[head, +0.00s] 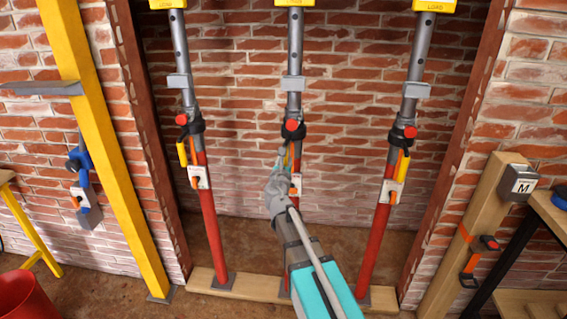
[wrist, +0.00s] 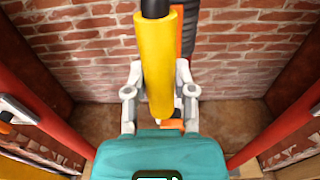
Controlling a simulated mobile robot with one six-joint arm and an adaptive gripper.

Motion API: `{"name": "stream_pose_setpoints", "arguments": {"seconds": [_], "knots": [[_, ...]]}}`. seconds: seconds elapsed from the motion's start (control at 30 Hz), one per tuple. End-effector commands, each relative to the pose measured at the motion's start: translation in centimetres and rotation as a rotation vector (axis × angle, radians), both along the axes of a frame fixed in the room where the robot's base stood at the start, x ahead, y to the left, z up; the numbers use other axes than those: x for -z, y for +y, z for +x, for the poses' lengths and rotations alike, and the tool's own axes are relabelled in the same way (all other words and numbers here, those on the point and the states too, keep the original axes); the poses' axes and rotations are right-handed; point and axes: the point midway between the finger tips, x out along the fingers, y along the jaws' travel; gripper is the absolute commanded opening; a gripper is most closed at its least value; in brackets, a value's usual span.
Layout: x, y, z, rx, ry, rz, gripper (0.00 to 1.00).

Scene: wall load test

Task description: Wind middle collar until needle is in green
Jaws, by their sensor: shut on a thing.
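The middle prop has a dark collar (head: 302,133) with a red knob at its front. A yellow handle grip (wrist: 157,60) hangs from the collar and fills the middle of the wrist view. My gripper (wrist: 160,95) is shut on this grip from below, with a finger on each side of it. In the head view my gripper (head: 284,172) is in front of the middle prop, just below the collar, and mostly hides the grip. The yellow load box (head: 294,3) above is cut off at the top edge, so its needle and green zone are not visible.
Similar props stand left (head: 211,220) and right (head: 378,235), each with a collar and hanging yellow handle. All stand on a wooden sill (head: 255,286) before a brick wall. A yellow post (head: 110,150) is further left, a wooden post (head: 470,230) further right.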

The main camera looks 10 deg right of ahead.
Motion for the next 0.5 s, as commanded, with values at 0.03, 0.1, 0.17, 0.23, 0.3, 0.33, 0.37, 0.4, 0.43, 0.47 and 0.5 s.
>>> {"name": "stream_pose_setpoints", "arguments": {"seconds": [0.03, 0.1, 0.17, 0.23, 0.3, 0.33, 0.37, 0.4, 0.43, 0.47, 0.5], "knots": [[0.0, -0.4, -0.2, 0.003, 0.000, 0.000, 0.00], [0.0, -0.9, -0.5, 0.004, 0.000, 0.000, 0.00], [0.0, -1.6, -0.8, 0.006, 0.000, 0.000, 0.00], [0.0, -2.5, -1.0, 0.007, 0.000, -0.001, 0.00], [0.0, -3.3, -1.2, 0.006, 0.000, -0.001, 0.00], [0.0, -3.5, -1.2, 0.007, 0.000, -0.001, 0.00], [0.0, -3.8, -1.3, 0.007, 0.000, -0.001, 0.00], [0.0, -4.1, -1.3, 0.007, 0.000, -0.001, 0.00], [0.0, -4.2, -1.3, 0.007, 0.000, -0.001, 0.00], [0.0, -4.3, -1.3, 0.006, 0.000, -0.001, 0.00], [0.0, -4.4, -1.3, 0.006, 0.000, -0.001, 0.00]]}}
